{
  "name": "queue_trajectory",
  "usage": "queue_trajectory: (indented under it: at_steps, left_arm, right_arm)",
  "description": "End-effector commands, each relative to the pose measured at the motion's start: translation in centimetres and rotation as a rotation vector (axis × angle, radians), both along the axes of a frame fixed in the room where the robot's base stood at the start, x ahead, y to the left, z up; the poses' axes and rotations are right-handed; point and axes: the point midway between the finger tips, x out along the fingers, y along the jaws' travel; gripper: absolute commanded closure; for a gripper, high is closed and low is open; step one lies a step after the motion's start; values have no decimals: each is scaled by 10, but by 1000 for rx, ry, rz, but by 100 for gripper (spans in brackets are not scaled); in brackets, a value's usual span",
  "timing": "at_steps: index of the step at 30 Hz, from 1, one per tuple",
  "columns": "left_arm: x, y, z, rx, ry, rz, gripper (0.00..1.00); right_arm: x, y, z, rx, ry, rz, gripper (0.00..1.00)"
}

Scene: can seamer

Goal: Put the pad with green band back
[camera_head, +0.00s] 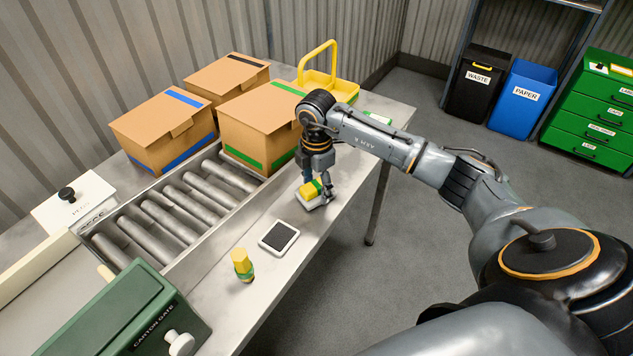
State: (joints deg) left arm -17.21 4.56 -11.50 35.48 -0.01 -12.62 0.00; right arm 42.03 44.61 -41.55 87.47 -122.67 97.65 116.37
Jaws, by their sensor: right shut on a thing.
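The yellow pad with a green band (311,190) is between the fingers of my right gripper (319,180), which is shut on it near the table's right edge. A pale flat base shows directly under the pad; I cannot tell whether the pad touches it or whether the two are one piece. The gripper's fingers hide part of the pad. My left gripper is not in view.
A white-framed dark square (279,236) and a yellow piece with a green band (242,265) stand on the metal table. Rollers (173,211) run alongside cartons (258,125). A yellow basket (328,82) is behind. A green carton gate (134,313) is in front.

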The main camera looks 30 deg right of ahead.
Motion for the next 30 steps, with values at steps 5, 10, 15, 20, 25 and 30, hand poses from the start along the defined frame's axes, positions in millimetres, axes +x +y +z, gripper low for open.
queue_trajectory:
  at_steps: [5,10,15,20,25,30]
  left_arm:
    - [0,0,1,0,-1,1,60]
    - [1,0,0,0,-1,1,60]
    - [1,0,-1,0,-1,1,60]
    - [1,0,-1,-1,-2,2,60]
    - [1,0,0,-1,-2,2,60]
    - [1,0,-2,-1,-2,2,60]
  right_arm:
    - [0,0,-3,1,-2,0,65]
    - [0,0,-5,1,-2,0,65]
    - [0,0,-7,1,-1,0,21]
    - [0,0,-6,1,-1,-1,17]
    - [0,0,-6,1,-1,-1,17]
    - [1,0,5,0,-4,0,17]
